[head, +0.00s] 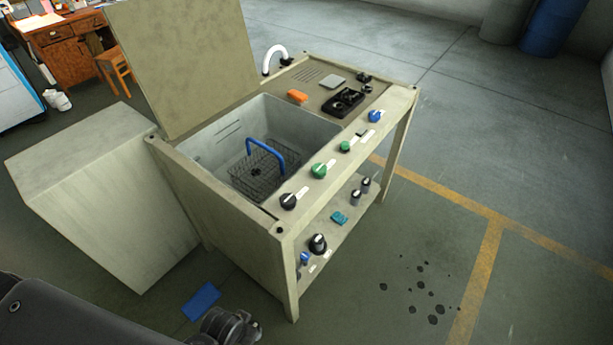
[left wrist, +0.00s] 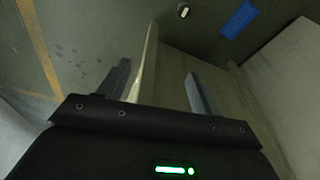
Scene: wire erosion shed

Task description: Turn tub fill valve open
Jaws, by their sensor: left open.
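The wash station with the tub (head: 207,150) stands in the middle of the head view, lid raised. Along its front rail sit a black knob (head: 289,201), a green knob (head: 319,171), a small green knob (head: 344,147) and a blue knob (head: 375,116). A large black knob (head: 318,244) and a small blue knob (head: 304,258) are at the lower shelf. No readable label shows which is the tub fill valve. My left gripper (left wrist: 158,82) is open and empty in the left wrist view, with a pale station panel beyond its fingers. My right gripper is out of view.
A wire basket with a blue handle (head: 265,150) sits in the tub. A grey cabinet (head: 105,195) stands left of the station. A blue sheet (head: 201,301) lies on the floor. The floor at right is open, with yellow lines and dark spots.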

